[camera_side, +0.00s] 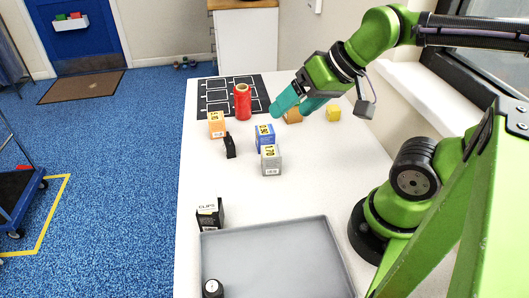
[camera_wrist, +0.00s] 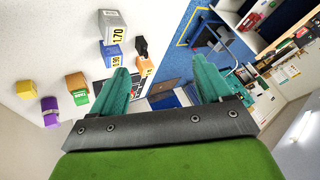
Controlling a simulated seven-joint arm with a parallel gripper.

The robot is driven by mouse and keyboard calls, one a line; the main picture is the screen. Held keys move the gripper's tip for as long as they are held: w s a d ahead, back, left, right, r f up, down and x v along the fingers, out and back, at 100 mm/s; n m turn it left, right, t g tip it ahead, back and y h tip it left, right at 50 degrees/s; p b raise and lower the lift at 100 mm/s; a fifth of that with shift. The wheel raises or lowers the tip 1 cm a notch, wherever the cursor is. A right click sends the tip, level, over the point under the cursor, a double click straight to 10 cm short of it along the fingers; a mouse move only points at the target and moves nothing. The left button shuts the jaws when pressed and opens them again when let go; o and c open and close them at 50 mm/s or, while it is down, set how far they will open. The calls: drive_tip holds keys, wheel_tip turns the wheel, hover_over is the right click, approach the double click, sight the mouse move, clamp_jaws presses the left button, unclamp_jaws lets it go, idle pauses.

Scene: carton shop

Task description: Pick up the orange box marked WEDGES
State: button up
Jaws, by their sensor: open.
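No lettering reading WEDGES is legible. One orange box (camera_side: 216,126) with a yellow number label stands left of the red cylinder in the side view; in the wrist view an orange box (camera_wrist: 147,67) with a label shows partly behind a finger. A second, darker orange box (camera_side: 294,116) is partly covered by my gripper in the side view; it also shows at the left in the wrist view (camera_wrist: 77,81). My gripper (camera_side: 293,106) has teal fingers spread apart with nothing between them, as the wrist view (camera_wrist: 160,66) shows. It hangs above the table's far part, over the darker orange box.
A red cylinder (camera_side: 242,103) stands on a black marked mat (camera_side: 215,88). Blue (camera_side: 264,138) and grey (camera_side: 271,161) boxes, a black item (camera_side: 230,146) and a yellow box (camera_side: 334,113) stand nearby. A grey tray (camera_side: 275,255) lies at the near end.

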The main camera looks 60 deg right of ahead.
drive_tip(key=shift+o, duration=0.5)
drive_tip(key=m+g+h, duration=0.4)
drive_tip(key=h, duration=0.1)
approach(217, 117)
drive_tip(key=x, duration=0.8)
drive_tip(key=shift+s, duration=0.1)
drive_tip(key=shift+w+x, duration=0.15)
drive_tip(key=shift+x, duration=1.3)
drive_tip(key=shift+w+x, duration=0.1)
drive_tip(key=shift+x, duration=1.4)
drive_tip(key=shift+a+r, duration=0.1)
drive_tip(key=shift+c, duration=0.5)
